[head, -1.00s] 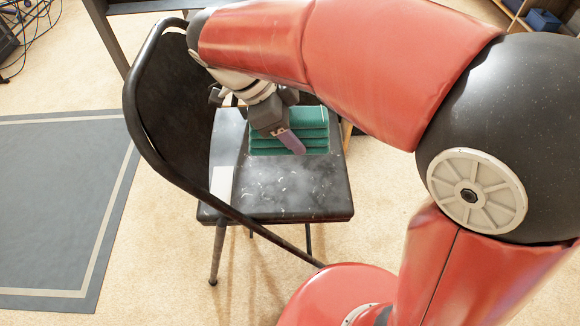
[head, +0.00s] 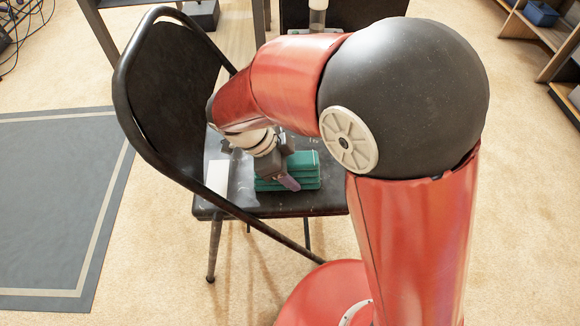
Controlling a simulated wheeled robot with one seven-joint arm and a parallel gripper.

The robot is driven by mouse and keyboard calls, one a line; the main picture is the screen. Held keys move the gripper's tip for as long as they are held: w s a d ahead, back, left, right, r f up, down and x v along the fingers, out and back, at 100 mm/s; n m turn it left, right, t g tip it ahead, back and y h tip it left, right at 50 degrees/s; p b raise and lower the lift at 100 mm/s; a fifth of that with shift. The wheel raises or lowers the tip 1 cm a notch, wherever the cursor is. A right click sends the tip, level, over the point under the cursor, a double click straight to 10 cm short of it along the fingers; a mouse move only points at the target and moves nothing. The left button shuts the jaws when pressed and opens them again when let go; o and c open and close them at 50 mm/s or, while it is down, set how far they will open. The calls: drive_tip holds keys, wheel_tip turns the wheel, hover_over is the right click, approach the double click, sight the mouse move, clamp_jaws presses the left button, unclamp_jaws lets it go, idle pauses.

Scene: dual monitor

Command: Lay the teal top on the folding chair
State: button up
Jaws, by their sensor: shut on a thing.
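The teal top (head: 306,167) is a folded, layered green-teal bundle over the seat of the black folding chair (head: 225,211). It looks level and at or very close to the seat; contact underneath is hidden. My gripper (head: 287,182) is shut on the near left side of the top, with a purplish finger showing against it.
A white flat piece (head: 217,177) lies on the seat left of the top. The curved chair back (head: 170,85) rises at the left. A dark mat (head: 55,205) covers the floor further left. A wooden shelf (head: 540,35) stands at the far right.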

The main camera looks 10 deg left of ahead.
drive_tip(key=shift+f, duration=0.15)
drive_tip(key=o, duration=1.1)
drive_tip(key=shift+c, duration=0.2)
drive_tip(key=p+v, duration=0.1)
drive_tip(key=v, duration=1.1)
